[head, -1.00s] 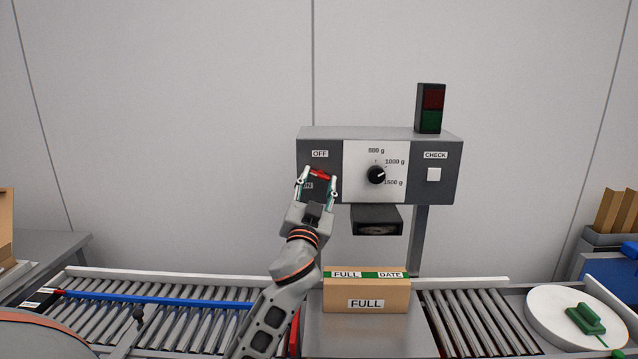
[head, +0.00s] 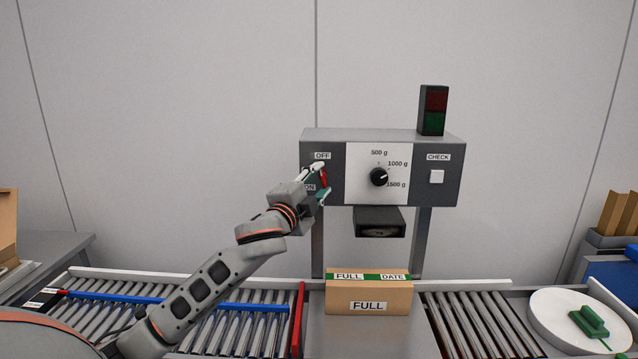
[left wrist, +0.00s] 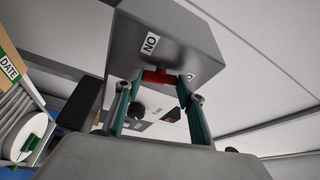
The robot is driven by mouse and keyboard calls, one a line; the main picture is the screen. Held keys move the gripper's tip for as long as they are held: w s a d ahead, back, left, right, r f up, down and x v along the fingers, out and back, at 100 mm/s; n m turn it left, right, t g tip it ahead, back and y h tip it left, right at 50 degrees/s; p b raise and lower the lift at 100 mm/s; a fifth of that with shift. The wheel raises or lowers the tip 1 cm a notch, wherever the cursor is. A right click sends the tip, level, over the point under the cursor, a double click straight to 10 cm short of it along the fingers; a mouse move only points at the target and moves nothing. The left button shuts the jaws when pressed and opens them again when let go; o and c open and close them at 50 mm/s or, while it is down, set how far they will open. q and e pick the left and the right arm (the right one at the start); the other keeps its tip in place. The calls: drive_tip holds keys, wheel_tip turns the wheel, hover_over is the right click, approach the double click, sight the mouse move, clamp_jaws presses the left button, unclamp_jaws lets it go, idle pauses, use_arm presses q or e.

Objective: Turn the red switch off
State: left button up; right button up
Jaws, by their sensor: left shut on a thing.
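The red switch (head: 324,178) is on the left part of the grey control box (head: 309,145), between the OFF label (head: 322,156) above and the ON label (head: 309,188) below. My left gripper (head: 322,181) reaches it from the left, one finger above and one below. It is shut on the switch, whose red bar looks near upright in the head view. In the left wrist view, the red switch (left wrist: 160,77) sits between the two fingertips of the gripper (left wrist: 159,79). The gripper partly hides the switch. My right gripper is not in view.
The box also carries a black dial (head: 379,177) and a white CHECK button (head: 437,177). A red and green lamp (head: 433,110) stands on top. A carton marked FULL (head: 368,297) sits below, between roller conveyors (head: 215,325). A white disc (head: 560,310) lies at right.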

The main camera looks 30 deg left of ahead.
use_arm(q)
drive_tip(key=shift+r+m+g+h, duration=0.1)
drive_tip(key=shift+m+g+h, duration=0.3)
drive_tip(key=shift+m, duration=1)
drive_tip(key=o, duration=1.1)
drive_tip(key=shift+o, duration=0.2)
drive_tip(key=s+d, duration=0.2)
drive_tip(key=s, duration=1)
drive_tip(key=shift+w, duration=0.1)
